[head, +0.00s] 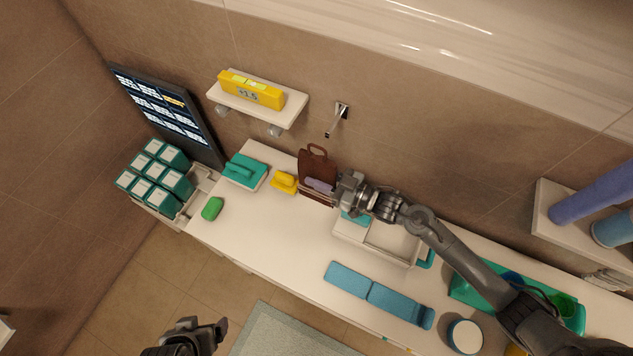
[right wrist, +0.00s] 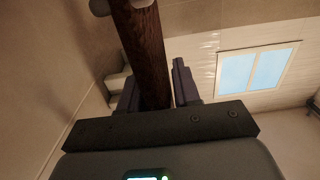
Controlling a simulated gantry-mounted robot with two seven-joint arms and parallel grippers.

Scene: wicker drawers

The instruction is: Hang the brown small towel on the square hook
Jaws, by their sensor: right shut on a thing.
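The brown small towel (head: 313,164) hangs near the wall with a loop at its top. My right gripper (head: 319,186) is shut on it, its purple fingers crossing the towel's lower part. In the right wrist view the towel (right wrist: 152,62) runs between the two fingers of the right gripper (right wrist: 155,90). The square hook (head: 341,110) is a small square metal plate on the wall with a rod sticking out. It is above and right of the towel, apart from it. My left gripper (head: 204,330) is at the bottom left over the floor, away from the towel; its jaw opening is unclear.
A wall shelf (head: 292,114) with a yellow box (head: 250,91) is left of the hook. On the counter (head: 262,232) are a teal item (head: 245,171), a yellow item (head: 284,182), a green soap (head: 212,208) and a folded blue towel (head: 378,294). Another shelf (head: 546,199) is at right.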

